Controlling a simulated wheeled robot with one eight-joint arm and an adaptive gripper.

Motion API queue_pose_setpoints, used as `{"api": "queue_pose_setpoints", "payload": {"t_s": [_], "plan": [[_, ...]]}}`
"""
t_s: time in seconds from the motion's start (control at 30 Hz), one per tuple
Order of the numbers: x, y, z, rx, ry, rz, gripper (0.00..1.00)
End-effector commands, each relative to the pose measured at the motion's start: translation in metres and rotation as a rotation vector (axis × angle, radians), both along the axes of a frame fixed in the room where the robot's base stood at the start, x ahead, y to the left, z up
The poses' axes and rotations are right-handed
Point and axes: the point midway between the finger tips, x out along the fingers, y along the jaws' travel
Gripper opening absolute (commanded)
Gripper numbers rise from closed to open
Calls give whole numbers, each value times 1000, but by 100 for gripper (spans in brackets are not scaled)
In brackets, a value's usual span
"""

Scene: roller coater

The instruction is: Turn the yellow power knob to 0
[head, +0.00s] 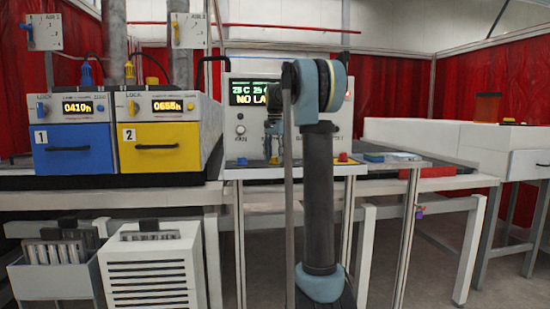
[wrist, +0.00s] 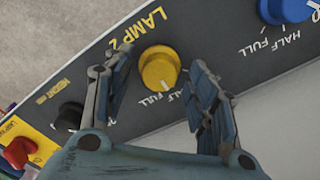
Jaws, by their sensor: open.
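The yellow power knob (wrist: 160,69) sits on a dark grey panel beside the label LAMP 2, with HALF and FULL printed below it. A small light mark shows at its lower edge, near FULL. My gripper (wrist: 160,82) is open, with one finger left of the knob and one to its right. I see no clear contact with the knob. In the head view, a small yellow spot, apparently this knob (head: 274,160), shows on the console ledge; my arm covers part of that area.
A blue knob (wrist: 285,8) is at the upper right of the panel. A black knob (wrist: 69,115) and a red button (wrist: 20,151) are at lower left. Yellow unit 2 (head: 160,148) and blue unit 1 (head: 72,148) stand left of the console (head: 236,120).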

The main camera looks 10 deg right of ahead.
Motion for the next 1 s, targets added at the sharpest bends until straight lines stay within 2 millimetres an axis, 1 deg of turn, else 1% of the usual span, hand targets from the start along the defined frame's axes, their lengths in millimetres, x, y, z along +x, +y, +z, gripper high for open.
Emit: {"api": "queue_pose_setpoints", "payload": {"t_s": [0.17, 0.2, 0.27, 0.3, 0.37, 0.43, 0.47, 0.73, 0.87, 1.0], "plan": [[0, 0, 0, 0, 0, 0, 52], [0, 0, 0, 0, 0, 0, 43], [0, 0, 0, 0, 0, 0, 30], [0, 0, 0, 0, 0, 0, 20], [0, 0, 0, 0, 0, 0, 8], [0, 0, 0, 0, 0, 0, 8], [0, -4, 0, 0, 0, -1, 8], [1, 0, 0, -1, -1, 37, 8], [1, 0, 0, -1, -1, 99, 8], [1, 0, 0, 0, -1, 198, 7]]}}
